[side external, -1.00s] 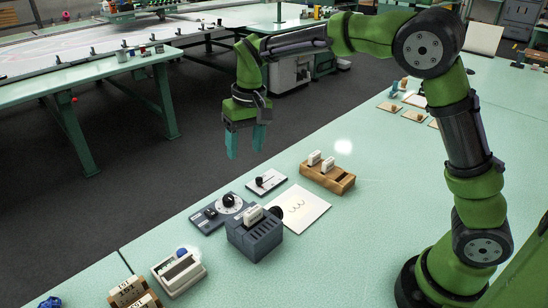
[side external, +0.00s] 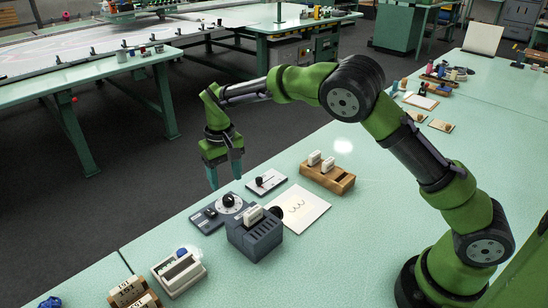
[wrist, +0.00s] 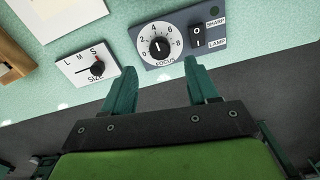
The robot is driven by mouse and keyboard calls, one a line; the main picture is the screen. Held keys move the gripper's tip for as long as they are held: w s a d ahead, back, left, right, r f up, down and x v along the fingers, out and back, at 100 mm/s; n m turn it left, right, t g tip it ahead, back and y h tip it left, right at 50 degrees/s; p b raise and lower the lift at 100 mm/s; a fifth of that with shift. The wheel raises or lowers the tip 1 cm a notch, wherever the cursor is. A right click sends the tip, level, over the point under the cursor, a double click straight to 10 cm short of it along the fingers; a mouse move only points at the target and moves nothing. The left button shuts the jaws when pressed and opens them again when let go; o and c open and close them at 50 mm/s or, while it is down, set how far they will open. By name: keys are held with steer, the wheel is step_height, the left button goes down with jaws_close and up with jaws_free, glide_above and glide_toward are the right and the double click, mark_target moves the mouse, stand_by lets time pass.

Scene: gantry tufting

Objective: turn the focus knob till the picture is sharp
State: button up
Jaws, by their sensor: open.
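The black focus knob (wrist: 159,47) sits on a round white dial numbered 0 to 8, on a grey panel (wrist: 180,56). It also shows in the side view (side external: 229,200). A small dark green round spot (wrist: 213,23) lies above the word SHARP and looks unlit. A dark grey projector box (side external: 254,240) stands beside the panel with a white slide on top. Dark curved lines show on a white sheet (side external: 303,205); their sharpness is too small to tell. My gripper (side external: 225,182) is open and empty above the panel, its teal fingers pointing down, apart from the knob.
A white SIZE plate (wrist: 83,71) with a black lever lies next to the panel. A LAMP switch (wrist: 198,38) sits right of the dial. A wooden block (side external: 334,182) with white slides and a white device (side external: 180,273) stand nearby. The table edge is close.

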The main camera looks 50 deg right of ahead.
mark_target(228, 198)
step_height(228, 198, down, 7)
steer(key=shift+r, duration=0.15)
steer(key=c, duration=1)
steer(key=shift+m, duration=1.4)
steer(key=shift+c, duration=0.2)
steer(key=o, duration=1)
steer(key=shift+o, duration=0.2)
steer(key=shift+r, duration=0.15)
